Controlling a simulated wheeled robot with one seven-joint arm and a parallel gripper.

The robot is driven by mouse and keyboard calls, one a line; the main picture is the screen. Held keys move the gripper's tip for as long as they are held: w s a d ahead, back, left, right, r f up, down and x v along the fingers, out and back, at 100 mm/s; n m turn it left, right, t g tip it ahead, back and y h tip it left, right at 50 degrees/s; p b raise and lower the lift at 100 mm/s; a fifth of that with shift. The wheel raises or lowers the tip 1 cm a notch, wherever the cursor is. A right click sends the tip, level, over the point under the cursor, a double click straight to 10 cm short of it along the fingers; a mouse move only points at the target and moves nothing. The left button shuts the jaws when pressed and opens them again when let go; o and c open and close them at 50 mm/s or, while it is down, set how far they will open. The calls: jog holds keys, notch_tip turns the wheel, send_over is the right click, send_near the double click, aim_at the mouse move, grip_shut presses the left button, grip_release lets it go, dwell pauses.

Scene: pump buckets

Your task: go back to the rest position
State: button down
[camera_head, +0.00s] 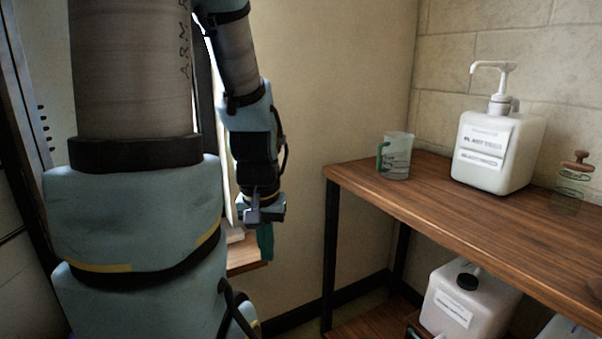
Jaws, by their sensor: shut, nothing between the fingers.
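My gripper (264,240) hangs at the end of my arm, left of the wooden table, pointing down with its teal fingers together. It is shut and holds nothing. It is apart from the table and from everything on it. The white pump container (490,160) stands upright on the table at the right, with its pump head on top. A clear measuring cup (398,158) with a green handle stands on the table near its left end.
The wooden table (440,208) has a dark metal leg (330,255) at its left corner. A glass jar (571,185) with a wooden knob stands at the right. A white jug (465,302) with a black cap is below. A wooden surface (243,258) lies behind my gripper.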

notch_tip(320, 180, up, 18)
jog(key=p, duration=1.6)
jog(key=shift+r, duration=0.25)
